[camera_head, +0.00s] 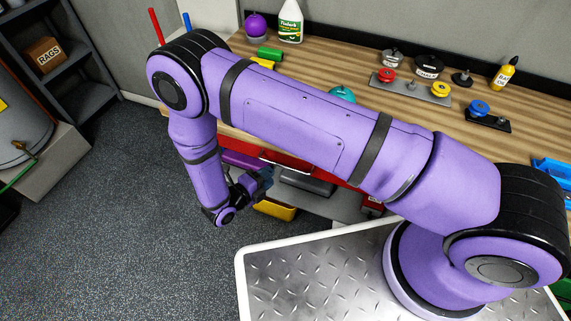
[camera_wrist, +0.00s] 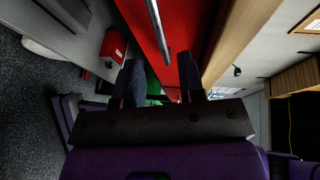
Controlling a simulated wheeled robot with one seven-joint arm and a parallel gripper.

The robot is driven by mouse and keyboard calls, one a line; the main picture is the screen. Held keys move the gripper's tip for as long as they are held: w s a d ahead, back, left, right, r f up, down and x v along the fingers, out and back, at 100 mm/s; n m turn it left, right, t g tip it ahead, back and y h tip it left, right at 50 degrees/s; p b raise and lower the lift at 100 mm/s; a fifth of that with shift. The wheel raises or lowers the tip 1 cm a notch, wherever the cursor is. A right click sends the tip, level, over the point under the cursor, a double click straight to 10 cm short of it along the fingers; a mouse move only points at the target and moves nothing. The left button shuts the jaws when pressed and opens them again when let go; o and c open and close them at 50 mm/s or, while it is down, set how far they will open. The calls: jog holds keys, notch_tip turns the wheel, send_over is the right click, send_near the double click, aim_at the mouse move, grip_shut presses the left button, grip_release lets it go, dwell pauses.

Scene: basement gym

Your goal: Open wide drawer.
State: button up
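The wide drawer has a red front (camera_head: 290,156) under the workbench top, mostly behind my arm in the head view. In the wrist view the red front (camera_wrist: 190,22) fills the upper middle, with a long silver bar handle (camera_wrist: 157,28) across it. My gripper (camera_wrist: 160,80) is open, its two dark fingers apart. The handle's near end shows in line with the gap between the fingers. I cannot tell whether it is between them or touching. In the head view my gripper (camera_head: 262,182) is small and partly hidden, close to the bench front.
The wooden bench top (camera_head: 330,70) carries bottles, weights and coloured parts. A purple bin (camera_head: 243,161), a yellow bin (camera_head: 275,209) and a red box (camera_head: 372,207) sit below it. Dark shelves (camera_head: 70,60) stand at left. The speckled floor (camera_head: 140,220) is clear.

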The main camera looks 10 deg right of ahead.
aim_at(283, 166)
jog(key=x, duration=0.7)
jog(key=shift+d, duration=0.15)
grip_shut()
